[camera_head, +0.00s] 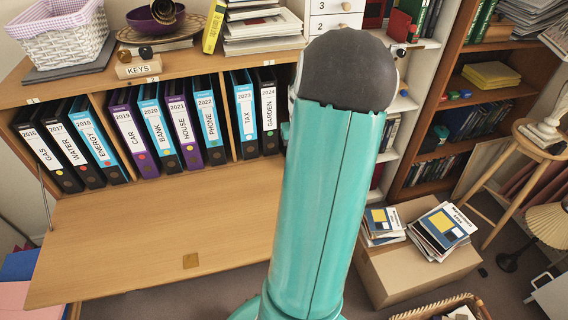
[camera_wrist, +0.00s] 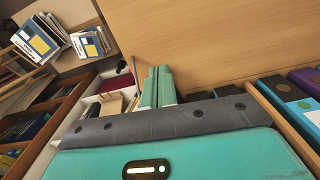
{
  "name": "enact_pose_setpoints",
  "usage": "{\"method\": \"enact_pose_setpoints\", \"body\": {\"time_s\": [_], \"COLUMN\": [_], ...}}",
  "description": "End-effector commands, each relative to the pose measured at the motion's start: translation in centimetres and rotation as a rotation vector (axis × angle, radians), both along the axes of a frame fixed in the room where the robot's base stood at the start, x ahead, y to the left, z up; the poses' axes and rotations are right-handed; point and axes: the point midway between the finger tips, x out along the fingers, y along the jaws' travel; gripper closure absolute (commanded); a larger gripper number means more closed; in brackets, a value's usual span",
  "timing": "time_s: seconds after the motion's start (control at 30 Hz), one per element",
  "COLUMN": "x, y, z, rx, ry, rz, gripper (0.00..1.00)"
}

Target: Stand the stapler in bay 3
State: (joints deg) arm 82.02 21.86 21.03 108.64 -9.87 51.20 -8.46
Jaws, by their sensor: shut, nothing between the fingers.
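No stapler can be made out in either view. The bureau's binder shelf (camera_head: 95,98) is split by uprights into three compartments. The rightmost holds the TAX binder (camera_head: 244,115) and GARDEN binder (camera_head: 267,112); my arm hides the space right of them.
The lowered flap (camera_head: 160,230) is a bare, wide surface. The left and middle compartments hold several binders. A cardboard box (camera_head: 415,270) with magazines stands on the floor at right.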

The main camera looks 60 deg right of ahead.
Motion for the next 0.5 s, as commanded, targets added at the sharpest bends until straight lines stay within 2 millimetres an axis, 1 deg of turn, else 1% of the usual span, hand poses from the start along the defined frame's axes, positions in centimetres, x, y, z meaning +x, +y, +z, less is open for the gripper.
{"method": "enact_pose_setpoints", "body": {"time_s": [0.03, 0.17, 0.27, 0.37, 0.5], "x": [-0.5, -1.2, -1.5, -1.6, -1.6], "y": [0.0, -0.1, -0.1, -0.1, -0.1], "z": [-0.1, -0.5, -1.4, -3.1, -5.9], "rx": [0.002, 0.002, 0.003, 0.006, 0.006], "ry": [0.001, 0.001, 0.001, 0.001, 0.001], "rz": [-0.009, -0.018, -0.02, -0.022, -0.022], "gripper": [1.0, 1.0, 1.0, 1.0, 1.0]}}
